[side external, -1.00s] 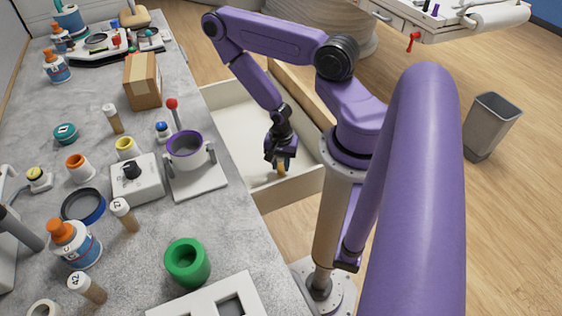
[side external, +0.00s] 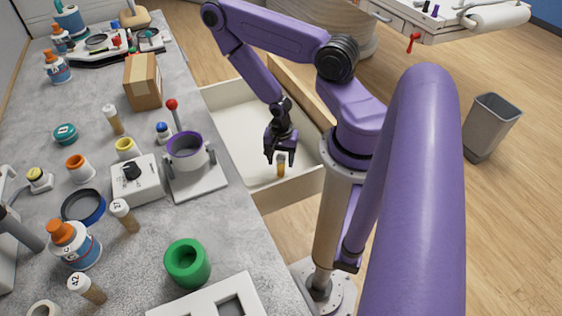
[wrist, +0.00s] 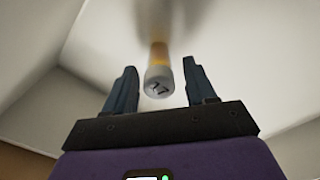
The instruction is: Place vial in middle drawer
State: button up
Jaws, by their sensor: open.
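The vial (side external: 281,168), amber with a pale cap, stands roughly upright inside the open drawer (side external: 234,112), near its front end. My gripper (side external: 281,158) is open just above the vial, with its fingers spread. In the wrist view, the vial's marked cap (wrist: 158,84) lies between the two spread fingers of my gripper (wrist: 160,80), with gaps on both sides. The drawer's pale walls (wrist: 45,100) surround it there. Which drawer of the stack this is cannot be told.
The grey bench (side external: 70,130) runs along the left. On it are other capped vials (side external: 124,215), a cardboard box (side external: 143,82), a purple-rimmed pot on a stand (side external: 188,152) and a green ring (side external: 187,262). The rest of the drawer floor looks clear.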

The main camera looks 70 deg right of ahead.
jog(key=shift+r, duration=0.8)
jog(key=shift+a+r, duration=0.1)
jog(key=w+a+r+n, duration=0.4)
jog(key=a+r+n, duration=0.8)
jog(key=r+n, duration=0.25)
jog(key=s+a+r+n, duration=0.2)
jog(key=s+r+n, duration=0.2)
jog(key=r+n, duration=0.3)
jog(key=s+a+r+n, duration=0.3)
jog(key=s+r+n, duration=0.2)
jog(key=r+n, duration=0.2)
notch_tip(320, 180, up, 2)
jog(key=shift+a+r+y, duration=0.1)
jog(key=shift+a+y, duration=0.05)
jog(key=shift+y, duration=0.15)
